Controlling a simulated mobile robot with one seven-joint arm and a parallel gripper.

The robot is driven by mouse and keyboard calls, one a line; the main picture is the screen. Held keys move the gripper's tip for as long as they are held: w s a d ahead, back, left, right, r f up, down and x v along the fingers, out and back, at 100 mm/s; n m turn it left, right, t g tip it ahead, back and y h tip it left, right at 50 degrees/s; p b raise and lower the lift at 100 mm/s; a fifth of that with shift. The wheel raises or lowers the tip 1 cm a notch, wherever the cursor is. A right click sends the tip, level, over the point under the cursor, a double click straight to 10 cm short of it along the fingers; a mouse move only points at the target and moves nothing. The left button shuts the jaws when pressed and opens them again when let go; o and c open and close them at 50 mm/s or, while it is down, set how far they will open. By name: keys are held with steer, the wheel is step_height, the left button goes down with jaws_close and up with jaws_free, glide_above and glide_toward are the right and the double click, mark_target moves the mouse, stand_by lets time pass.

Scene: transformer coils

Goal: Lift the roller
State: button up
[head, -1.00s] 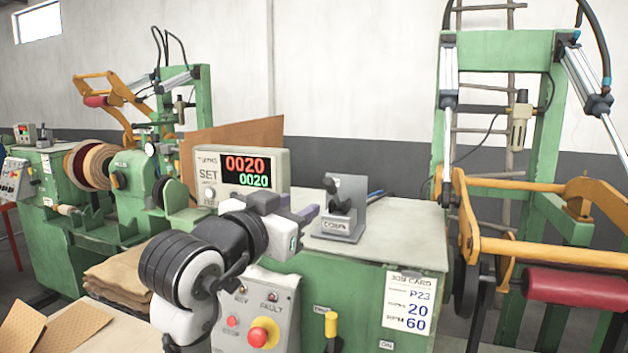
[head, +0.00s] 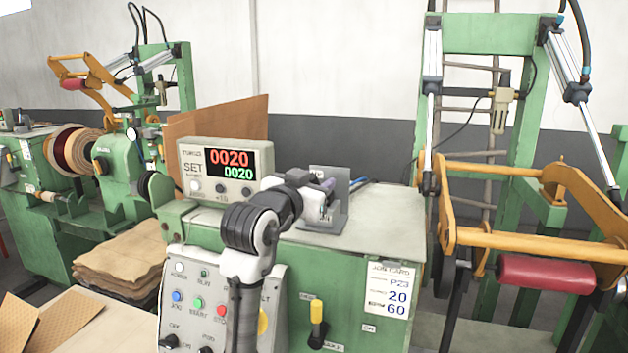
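A red roller (head: 545,273) sits on the yellow swing frame (head: 500,243) at the right, low on the frame. A small grey bracket with a lever (head: 338,205) stands on the green machine's top. My gripper (head: 326,190) is at this bracket, in front of the lever and largely covering it. The lever's position and any contact are hard to see. The fingers are small and overlap the bracket, so their opening does not show clearly.
A counter box (head: 225,168) reading 0020 stands left of my arm. A control panel (head: 200,300) with buttons and a yellow-handled switch (head: 317,322) are on the machine's front. A second red roller (head: 73,85) is on the far left machine. The machine's top right (head: 390,215) is clear.

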jaws_close()
